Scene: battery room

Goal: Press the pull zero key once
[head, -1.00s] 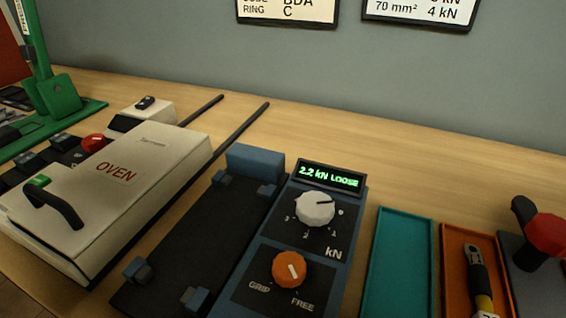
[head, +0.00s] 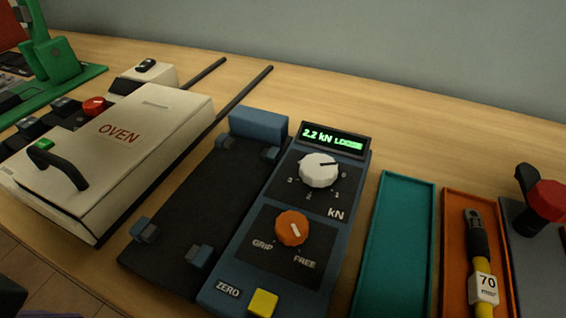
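The yellow zero key (head: 263,303) is on the near end of the blue pull tester (head: 324,262), at the bottom edge of the head view. The white label ZERO (head: 228,289) is just left of it. Nothing is in front of the visible part of the key. The tester's display (head: 333,138) glows green and reads 2.2 kN LOOSE, the last word blurred. The white kN dial (head: 318,170) and the orange GRIP/FREE knob (head: 292,228) sit above the key. The orange knob's mark tilts toward FREE. Neither gripper shows.
The tester's dark bed (head: 190,215) with blue clamps lies left of the panel. A cream oven (head: 150,150) stands further left. At right are an empty teal tray (head: 398,240), an orange tray (head: 455,290) with a yellow-black lug-ended cable tagged 70 mm², and a red knob (head: 545,200).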

